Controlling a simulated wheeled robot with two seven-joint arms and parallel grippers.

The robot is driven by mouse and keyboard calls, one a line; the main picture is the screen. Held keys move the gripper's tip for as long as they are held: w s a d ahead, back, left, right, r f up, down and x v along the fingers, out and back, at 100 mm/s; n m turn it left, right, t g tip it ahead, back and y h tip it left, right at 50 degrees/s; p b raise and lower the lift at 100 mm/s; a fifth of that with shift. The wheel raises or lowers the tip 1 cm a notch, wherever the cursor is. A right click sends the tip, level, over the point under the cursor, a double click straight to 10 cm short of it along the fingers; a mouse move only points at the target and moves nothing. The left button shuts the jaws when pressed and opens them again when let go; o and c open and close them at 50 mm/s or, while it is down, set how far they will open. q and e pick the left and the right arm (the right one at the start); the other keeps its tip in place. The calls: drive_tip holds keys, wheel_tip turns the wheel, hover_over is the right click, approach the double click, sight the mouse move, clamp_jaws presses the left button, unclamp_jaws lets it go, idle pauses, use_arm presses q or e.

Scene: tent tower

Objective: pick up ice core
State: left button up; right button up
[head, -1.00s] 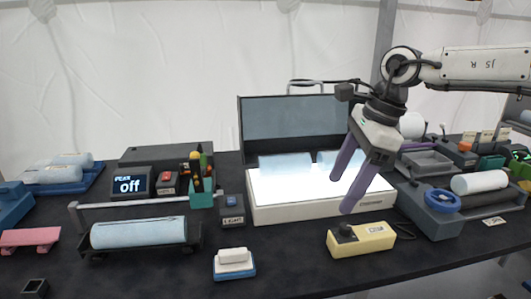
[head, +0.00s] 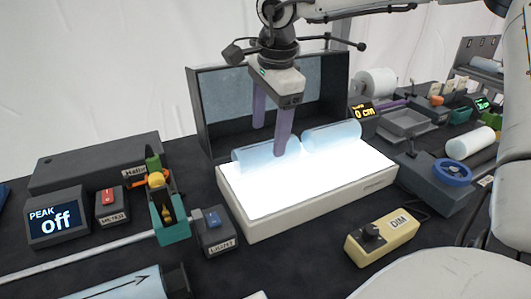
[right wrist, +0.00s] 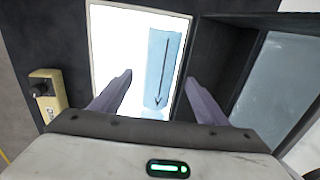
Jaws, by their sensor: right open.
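Two pale blue ice cores lie end to end along the back of the glowing white light box. The left ice core (head: 240,158) is under my right gripper (head: 270,138), and the right ice core (head: 332,137) lies beside it. My right gripper is open and empty, its purple fingers pointing down, one in front of the left core and one behind. In the right wrist view, an ice core (right wrist: 160,62) with a dark arrow shows between the open fingers (right wrist: 160,79). Another ice core (head: 120,287) with an arrow lies at the lower left, cut by the frame. My left gripper is out of view.
The light box (head: 310,205) has a raised dark lid (head: 215,105) close behind the cores. A yellow dimmer box (head: 382,238) stands in front. A "PEAK off" display (head: 55,218) and a teal holder (head: 171,230) stand left. A blue-wheeled device (head: 450,172) stands right.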

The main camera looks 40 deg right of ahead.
sight(269, 144)
drive_tip(key=f, duration=0.5)
drive_tip(key=shift+w+d+f, duration=0.1)
drive_tip(key=shift+w+d, duration=0.15)
drive_tip(key=shift+d, duration=0.05)
drive_tip(key=shift+c, duration=0.3)
drive_tip(key=c, duration=1.4)
wheel_tip(269, 144, up, 10)
drive_tip(key=shift+w+f, duration=0.1)
drive_tip(key=shift+f, duration=0.05)
drive_tip(key=shift+r, duration=0.25)
